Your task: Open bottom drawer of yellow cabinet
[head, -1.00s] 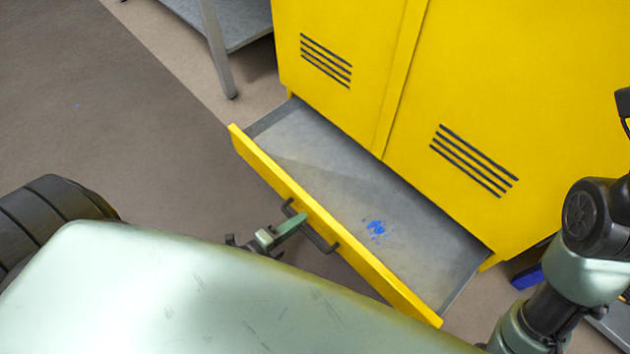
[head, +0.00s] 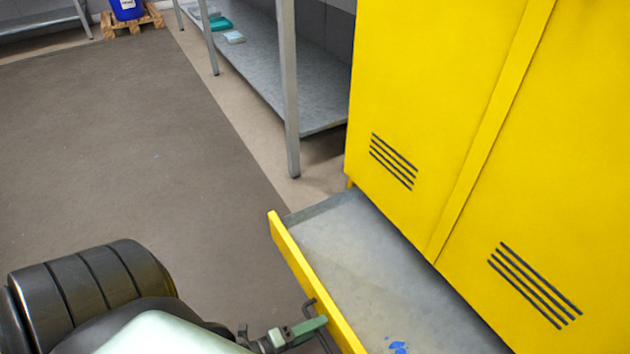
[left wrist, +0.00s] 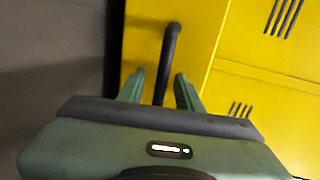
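The yellow cabinet (head: 420,120) stands at the right in the head view. Its bottom drawer (head: 345,245) is pulled out, showing a grey interior with a blue mark; its near right part is cut off by the frame edge. The yellow drawer front (head: 297,262) carries a dark bar handle, which shows clearly in the left wrist view (left wrist: 171,45). My left gripper (left wrist: 160,92) is open, with its two green fingers apart on either side of the handle. In the head view it is at the bottom edge, by the drawer front. My right gripper is out of view.
A grey metal shelf (head: 290,90) stands left of the cabinet. A blue container (head: 127,8) sits on a wooden pallet at the back left. The brown floor (head: 130,160) left of the drawer is clear.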

